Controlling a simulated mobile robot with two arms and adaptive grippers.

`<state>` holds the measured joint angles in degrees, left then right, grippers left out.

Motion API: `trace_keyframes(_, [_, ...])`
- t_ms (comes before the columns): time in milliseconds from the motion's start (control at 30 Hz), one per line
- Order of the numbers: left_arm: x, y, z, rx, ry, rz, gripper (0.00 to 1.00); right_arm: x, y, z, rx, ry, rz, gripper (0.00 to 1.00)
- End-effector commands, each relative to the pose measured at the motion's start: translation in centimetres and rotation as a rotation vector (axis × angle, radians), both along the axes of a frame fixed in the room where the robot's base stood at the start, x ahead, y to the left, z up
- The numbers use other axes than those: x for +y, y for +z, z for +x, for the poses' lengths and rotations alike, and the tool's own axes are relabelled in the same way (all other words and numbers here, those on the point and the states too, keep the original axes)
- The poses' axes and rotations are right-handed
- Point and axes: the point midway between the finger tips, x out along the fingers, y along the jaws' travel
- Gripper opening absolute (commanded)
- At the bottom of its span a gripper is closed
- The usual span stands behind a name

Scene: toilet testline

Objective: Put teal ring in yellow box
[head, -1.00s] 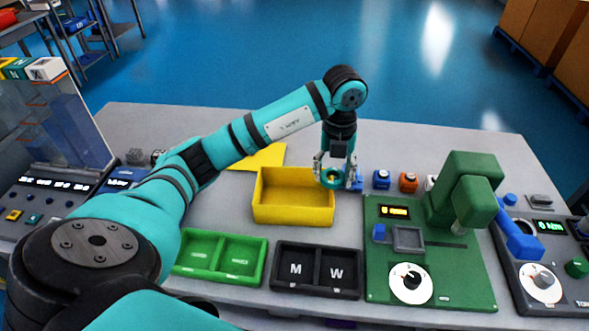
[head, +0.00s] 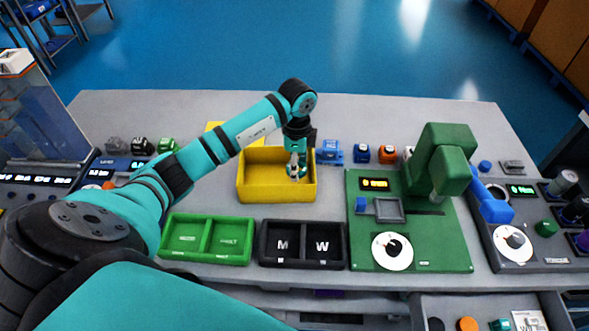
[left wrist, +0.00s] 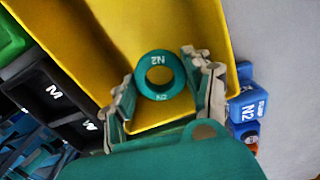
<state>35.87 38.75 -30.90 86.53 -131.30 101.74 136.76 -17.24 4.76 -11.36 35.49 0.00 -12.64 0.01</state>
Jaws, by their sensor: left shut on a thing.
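The teal ring, marked N2, shows in the left wrist view (left wrist: 160,57) between the two fingers of my left gripper (left wrist: 158,68). The left gripper is shut on it. In the head view my left gripper (head: 297,171) points down inside the right part of the yellow box (head: 275,190). The ring is small there and partly hidden by the fingers. The box is open, and its yellow walls and floor surround the ring in the left wrist view (left wrist: 95,60). I cannot tell whether the ring touches the box floor. My right gripper is not in view.
A green two-part tray (head: 207,259) and a black tray marked M and W (head: 303,266) stand in front of the box. A green press station (head: 440,255) stands to the right. Blue (head: 361,154) and orange (head: 388,154) blocks stand behind. An open drawer (head: 470,300) shows at lower right.

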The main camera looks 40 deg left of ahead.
Motion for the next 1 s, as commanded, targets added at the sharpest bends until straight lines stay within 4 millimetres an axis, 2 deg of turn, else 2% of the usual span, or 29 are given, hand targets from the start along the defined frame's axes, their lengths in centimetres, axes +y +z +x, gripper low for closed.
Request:
trace_keyframes(300, [-0.1, -3.6, -0.1, 0.003, -0.002, -0.001, 0.28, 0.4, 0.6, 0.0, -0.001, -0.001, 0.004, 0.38])
trace_keyframes(667, [0.0, -4.2, 0.0, 0.000, -0.003, 0.000, 0.28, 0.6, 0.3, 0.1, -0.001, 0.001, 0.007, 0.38])
trace_keyframes(700, [0.0, -4.3, 0.0, 0.000, -0.003, 0.000, 0.52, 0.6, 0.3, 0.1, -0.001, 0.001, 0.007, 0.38])
trace_keyframes(867, [0.0, -4.2, 0.0, 0.000, -0.002, 0.000, 0.73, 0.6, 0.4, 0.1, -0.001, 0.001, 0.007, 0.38])
trace_keyframes(1000, [0.0, -4.2, 0.0, 0.000, -0.003, 0.000, 0.74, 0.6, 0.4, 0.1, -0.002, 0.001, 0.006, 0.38])
